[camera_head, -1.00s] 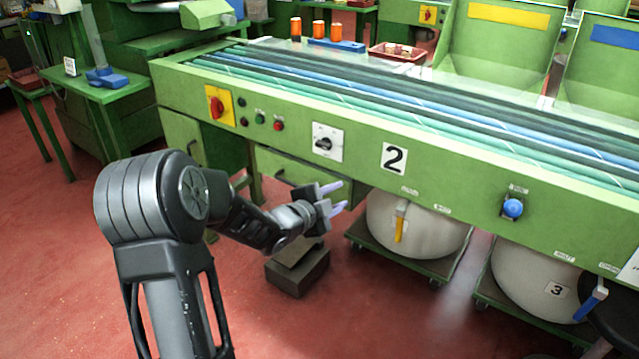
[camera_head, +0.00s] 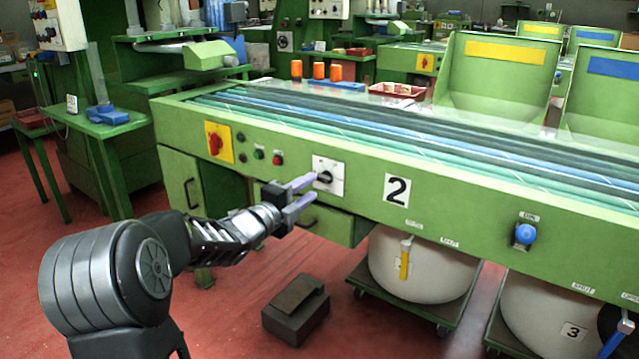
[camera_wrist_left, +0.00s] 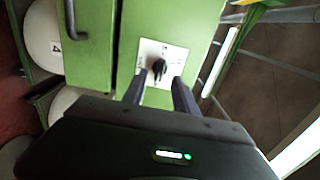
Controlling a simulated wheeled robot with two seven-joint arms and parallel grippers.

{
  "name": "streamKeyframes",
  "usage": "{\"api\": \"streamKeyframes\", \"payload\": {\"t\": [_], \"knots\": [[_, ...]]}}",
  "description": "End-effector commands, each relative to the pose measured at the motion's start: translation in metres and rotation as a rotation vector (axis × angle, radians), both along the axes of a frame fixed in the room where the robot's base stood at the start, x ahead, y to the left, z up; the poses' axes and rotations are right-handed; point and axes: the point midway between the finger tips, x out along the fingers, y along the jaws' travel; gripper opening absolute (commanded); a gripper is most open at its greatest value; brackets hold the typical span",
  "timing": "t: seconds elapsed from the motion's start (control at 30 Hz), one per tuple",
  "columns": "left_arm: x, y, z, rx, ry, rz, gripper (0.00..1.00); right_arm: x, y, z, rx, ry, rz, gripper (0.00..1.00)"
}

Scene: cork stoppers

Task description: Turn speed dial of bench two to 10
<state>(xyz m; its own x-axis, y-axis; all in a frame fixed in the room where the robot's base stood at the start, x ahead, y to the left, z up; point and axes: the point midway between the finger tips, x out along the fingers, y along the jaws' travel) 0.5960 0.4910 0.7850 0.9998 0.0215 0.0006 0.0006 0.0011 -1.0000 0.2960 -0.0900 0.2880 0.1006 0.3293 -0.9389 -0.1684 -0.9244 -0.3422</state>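In the left wrist view the dial (camera_wrist_left: 158,67) lies ahead of and between the open fingertips (camera_wrist_left: 158,85), apparently not touched. The scale marks are too small to read. My right gripper is not in view.
A red-and-yellow switch (camera_head: 217,142) and small buttons (camera_head: 259,154) sit left of the dial. A drawer (camera_head: 330,222) is below it. A dark block (camera_head: 296,310) lies on the red floor. A blue knob (camera_head: 525,234) is farther right.

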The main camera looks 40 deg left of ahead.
Motion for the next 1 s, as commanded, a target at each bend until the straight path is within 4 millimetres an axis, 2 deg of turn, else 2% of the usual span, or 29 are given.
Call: {"api": "streamKeyframes", "payload": {"t": [0.1,0.3,0.67,1.0], "knots": [[0.021,0.0,-0.002,0.0,0.0,-0.002,0.35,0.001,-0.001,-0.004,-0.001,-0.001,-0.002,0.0],[0.046,0.001,-0.001,0.0,0.001,-0.001,0.35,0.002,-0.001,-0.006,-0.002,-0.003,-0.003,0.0],[0.052,0.001,0.0,-0.001,0.001,0.001,0.35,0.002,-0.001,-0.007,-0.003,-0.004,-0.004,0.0],[0.051,0.001,0.0,-0.001,0.001,0.0,0.07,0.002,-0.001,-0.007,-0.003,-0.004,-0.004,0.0]]}}
